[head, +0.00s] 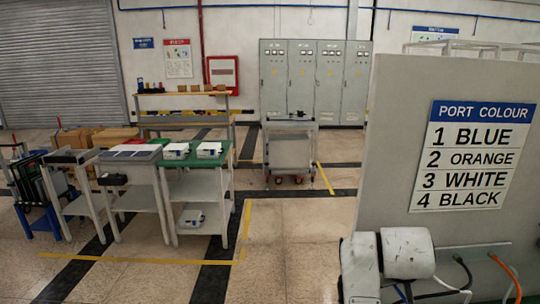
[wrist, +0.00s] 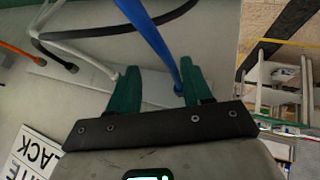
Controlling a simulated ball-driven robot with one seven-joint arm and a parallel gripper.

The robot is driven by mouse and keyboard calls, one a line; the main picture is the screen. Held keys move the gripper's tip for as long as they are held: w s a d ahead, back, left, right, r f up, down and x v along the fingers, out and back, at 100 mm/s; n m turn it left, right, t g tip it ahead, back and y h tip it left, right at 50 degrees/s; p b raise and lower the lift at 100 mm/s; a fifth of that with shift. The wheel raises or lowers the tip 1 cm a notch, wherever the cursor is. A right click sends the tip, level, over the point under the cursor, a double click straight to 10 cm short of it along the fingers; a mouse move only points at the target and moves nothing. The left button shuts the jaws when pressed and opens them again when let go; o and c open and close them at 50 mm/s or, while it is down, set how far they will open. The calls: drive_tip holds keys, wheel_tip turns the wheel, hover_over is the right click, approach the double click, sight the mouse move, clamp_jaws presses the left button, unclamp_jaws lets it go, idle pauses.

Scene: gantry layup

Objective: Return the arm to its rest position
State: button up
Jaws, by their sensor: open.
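My gripper (wrist: 157,84) shows in the wrist view, with two green fingers spread apart on a dark bar. It faces the grey panel (wrist: 205,35). A blue cable (wrist: 150,40) runs down from the top edge to beside the right finger; I cannot tell whether they touch. In the head view my white and grey arm (head: 390,255) is at the lower right, in front of the panel (head: 395,130), and the gripper's fingers are hidden there.
White (head: 452,288), black (head: 464,270) and orange (head: 506,270) cables hang at the panel's lower part, below a port colour sign (head: 473,155). Tables with trays (head: 130,152) stand at left, a cart (head: 290,150) at the back. Open floor (head: 290,235) lies in the middle.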

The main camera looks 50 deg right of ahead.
drive_tip(key=w+a+f+n+t+y, duration=0.1)
drive_tip(key=w+a+f+n+y, duration=0.15)
drive_tip(key=a+f, duration=0.45)
drive_tip(key=w+a+f+n+y, duration=0.1)
drive_tip(key=w+a+f+n, duration=0.1)
drive_tip(key=a+f+n, duration=0.35)
drive_tip(key=s+a+f+y, duration=0.2)
drive_tip(key=a+f, duration=0.3)
drive_tip(key=a, duration=0.2)
drive_tip(key=s+a+f+g+y, duration=0.1)
drive_tip(key=s+a+f+y, duration=0.1)
drive_tip(key=a+f, duration=0.3)
drive_tip(key=s+a, duration=0.1)
drive_tip(key=a, duration=0.2)
drive_tip(key=shift+s+n, duration=0.2)
drive_tip(key=shift+n, duration=0.2)
drive_tip(key=shift+c, duration=0.4)
drive_tip(key=shift+s+a, duration=0.1)
drive_tip(key=shift+c, duration=0.2)
